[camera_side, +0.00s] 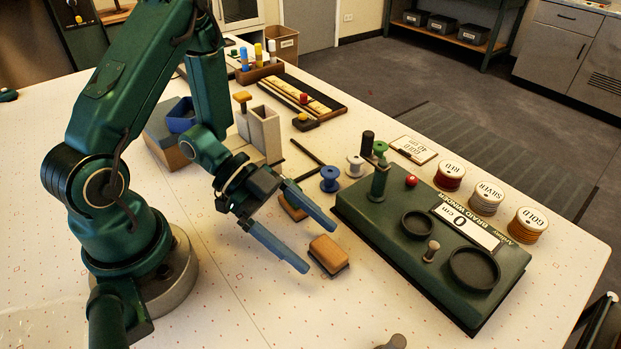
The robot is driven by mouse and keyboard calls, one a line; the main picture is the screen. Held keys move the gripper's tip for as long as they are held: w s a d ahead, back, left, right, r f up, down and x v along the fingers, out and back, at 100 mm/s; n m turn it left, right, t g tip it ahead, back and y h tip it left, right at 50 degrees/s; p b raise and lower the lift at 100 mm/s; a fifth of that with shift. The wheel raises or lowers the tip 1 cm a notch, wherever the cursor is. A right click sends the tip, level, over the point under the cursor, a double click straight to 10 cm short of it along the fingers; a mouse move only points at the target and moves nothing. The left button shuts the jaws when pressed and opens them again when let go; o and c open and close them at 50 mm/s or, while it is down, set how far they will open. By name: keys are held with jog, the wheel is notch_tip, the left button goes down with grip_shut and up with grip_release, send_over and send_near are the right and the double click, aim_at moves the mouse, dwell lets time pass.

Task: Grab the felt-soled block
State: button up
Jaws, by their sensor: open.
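A small tan block with a dark underside (329,252) lies on the white table, right of my fingertips. The dark layer at its base looks like the felt sole. My gripper (318,246) is open, with two blue fingers spread apart and nothing seen between them. It hangs above the table, its fingertips pointing right and toward the viewer, close to the block. I cannot tell the exact height gap. Another brown block (293,208) sits behind the upper finger and is partly hidden by it.
A green braid winder board (390,262) stands right of the block, with round trays and a post. Red, silver and gold spools (486,198) line its far side. A blue spool (329,179) stands behind the block. The table in front is mostly clear.

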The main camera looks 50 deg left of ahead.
aim_at(330, 252)
jog(key=shift+x, duration=1.95)
jog(key=shift+w, duration=0.15)
jog(key=shift+r, duration=0.1)
grip_shut()
jog(key=shift+r, duration=0.15)
